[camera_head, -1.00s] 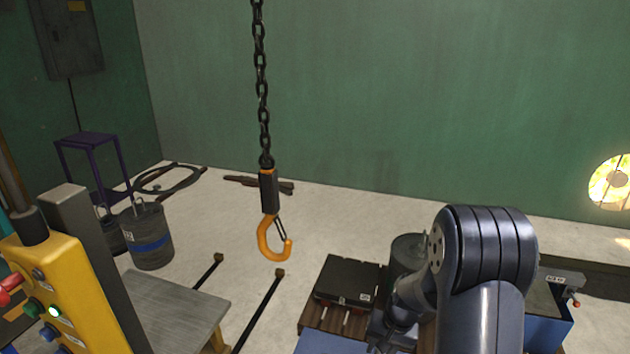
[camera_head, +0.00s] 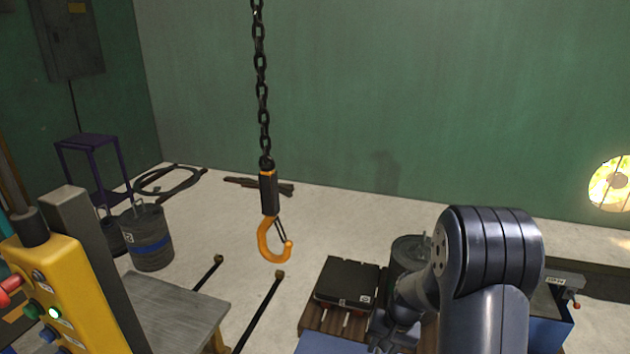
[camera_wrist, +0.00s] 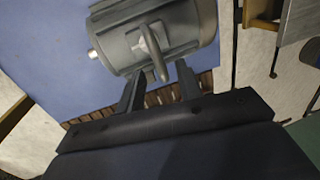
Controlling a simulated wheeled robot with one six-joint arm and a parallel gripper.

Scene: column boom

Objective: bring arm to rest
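My arm (camera_head: 490,255) stands bent at the right of the head view, its lower links reaching down behind the elbow. Beyond the fingertips is a grey motor (camera_wrist: 178,30) with a lifting eye and a pale shaft end, on a blue surface (camera_wrist: 50,55). In the head view the gripper is not clearly visible behind my arm.
An orange hook (camera_head: 271,243) hangs on a chain left of my arm. A black case (camera_head: 346,281) lies on a wooden pallet (camera_head: 325,318) beside the arm. A yellow control box (camera_head: 65,290) and a grey table (camera_head: 172,312) stand at the left. Floor shows between table and pallet.

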